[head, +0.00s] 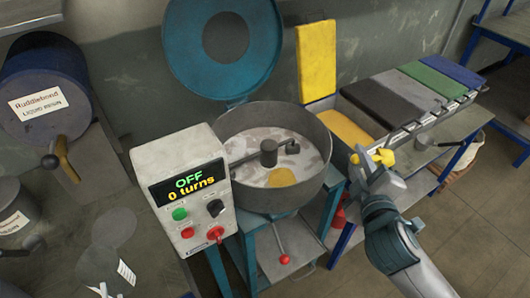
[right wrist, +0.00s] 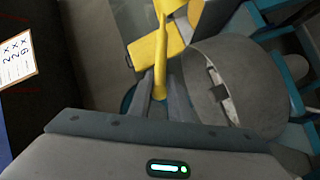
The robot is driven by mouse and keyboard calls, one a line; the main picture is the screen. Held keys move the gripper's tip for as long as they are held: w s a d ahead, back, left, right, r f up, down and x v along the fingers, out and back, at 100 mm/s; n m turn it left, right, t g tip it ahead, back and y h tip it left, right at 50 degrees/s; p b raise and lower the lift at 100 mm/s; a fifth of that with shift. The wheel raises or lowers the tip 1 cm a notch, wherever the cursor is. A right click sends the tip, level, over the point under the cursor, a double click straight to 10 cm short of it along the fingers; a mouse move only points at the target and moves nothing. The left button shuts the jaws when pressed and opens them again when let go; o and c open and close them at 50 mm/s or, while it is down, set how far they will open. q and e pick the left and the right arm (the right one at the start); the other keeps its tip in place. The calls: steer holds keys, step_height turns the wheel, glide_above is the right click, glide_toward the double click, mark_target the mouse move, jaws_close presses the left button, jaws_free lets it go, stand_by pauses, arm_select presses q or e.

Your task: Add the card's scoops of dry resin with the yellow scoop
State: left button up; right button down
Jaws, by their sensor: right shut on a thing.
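My right gripper (head: 371,162) is shut on the yellow scoop (head: 385,157), beside the open bin, to the right of the mixing pan. In the right wrist view the scoop's yellow handle (right wrist: 160,75) stands between the fingers; whether the scoop bowl is loaded cannot be told. The bin of yellow dry resin (head: 348,130) has its yellow lid (head: 317,62) raised. The round grey pan (head: 318,190) holds pale grey material with a yellow patch (head: 282,177) on it. The white card (right wrist: 15,60) shows partly in the right wrist view, turned sideways. My left gripper is out of view.
The control box (head: 185,190) reads OFF and 0 turns. The pan's blue lid (head: 222,45) is raised. Bins with grey, green and blue lids (head: 432,83) are closed. A small metal pot (head: 424,138) sits on the right bench.

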steer(key=shift+a, duration=0.1)
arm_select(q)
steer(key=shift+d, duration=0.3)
arm_select(e)
steer(key=shift+w+a+f+y, duration=0.1)
steer(key=shift+w+a+y, duration=0.05)
steer(key=shift+a+y, duration=0.15)
arm_select(q)
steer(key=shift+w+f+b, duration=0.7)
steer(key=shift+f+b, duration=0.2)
steer(key=shift+b, duration=0.15)
arm_select(e)
steer(key=w+a+n+g+y, duration=0.2)
steer(key=a+n+g+y, duration=0.4)
steer(key=a+n+y, duration=0.4)
steer(key=a+y, duration=0.2)
steer(key=a, duration=0.4)
steer(key=shift+w+f, duration=0.15)
steer(key=shift+f, duration=0.05)
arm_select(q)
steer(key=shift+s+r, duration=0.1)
arm_select(e)
steer(key=shift+r, duration=0.1)
